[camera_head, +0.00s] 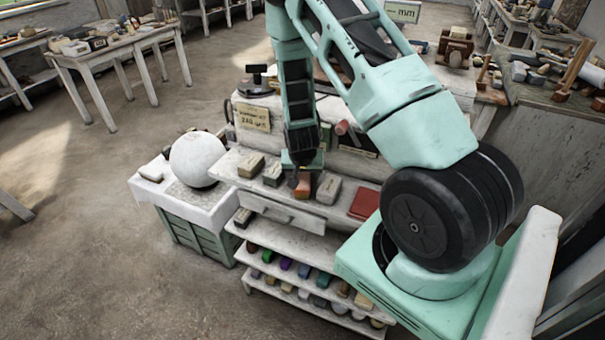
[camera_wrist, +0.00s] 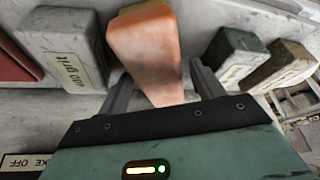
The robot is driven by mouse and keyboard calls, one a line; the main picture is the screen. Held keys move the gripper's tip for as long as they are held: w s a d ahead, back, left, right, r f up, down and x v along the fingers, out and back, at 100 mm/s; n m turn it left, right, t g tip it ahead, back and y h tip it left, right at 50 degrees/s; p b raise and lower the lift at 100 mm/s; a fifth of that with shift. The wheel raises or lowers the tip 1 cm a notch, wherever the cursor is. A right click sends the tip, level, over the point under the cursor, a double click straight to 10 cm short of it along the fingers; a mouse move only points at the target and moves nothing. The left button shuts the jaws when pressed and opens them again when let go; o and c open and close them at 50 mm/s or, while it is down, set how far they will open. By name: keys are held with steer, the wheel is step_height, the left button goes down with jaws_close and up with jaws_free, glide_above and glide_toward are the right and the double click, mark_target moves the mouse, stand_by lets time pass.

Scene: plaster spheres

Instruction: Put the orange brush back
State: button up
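The orange brush (camera_head: 302,185), a worn block with a tan far end, is on the white shelf top directly below my gripper. In the wrist view the orange brush (camera_wrist: 147,50) lies between the two fingers, its near end by the palm. My gripper (camera_wrist: 162,88) is open, with a finger on each side of the brush and a visible gap on the right. In the head view my gripper (camera_head: 302,162) points down at the brush. Whether the left finger touches it I cannot tell.
A grey labelled block (camera_head: 327,188) stands to the right of the brush, with a red slab (camera_head: 365,204) beyond. Other blocks (camera_head: 273,173) stand to the left. A white sphere (camera_head: 198,159) rests left of the shelf. Lower shelves (camera_head: 290,244) hold several coloured pieces.

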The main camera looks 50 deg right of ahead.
steer(key=shift+a+r, duration=0.1)
steer(key=shift+r, duration=0.3)
steer(key=b+v, duration=0.1)
steer(key=v, duration=1)
steer(key=s+a+r+n+y, duration=0.2)
steer(key=a+r+n, duration=0.2)
steer(key=a, duration=0.7)
steer(key=s+a+r+n+y, duration=0.2)
steer(key=a+r+n+y, duration=0.15)
steer(key=a, duration=0.85)
steer(key=s+a+r+n+g, duration=0.1)
steer(key=s+a+r+n, duration=0.2)
steer(key=s+a+n, duration=0.2)
steer(key=s+a+r+n+g+h, duration=0.1)
steer(key=s+a+n, duration=0.4)
steer(key=s, duration=0.6)
step_height(320, 180, up, 2)
steer(key=shift+r+g, duration=0.2)
steer(key=shift+g, duration=0.3)
steer(key=shift+s+h, duration=0.1)
steer(key=shift+h, duration=0.15)
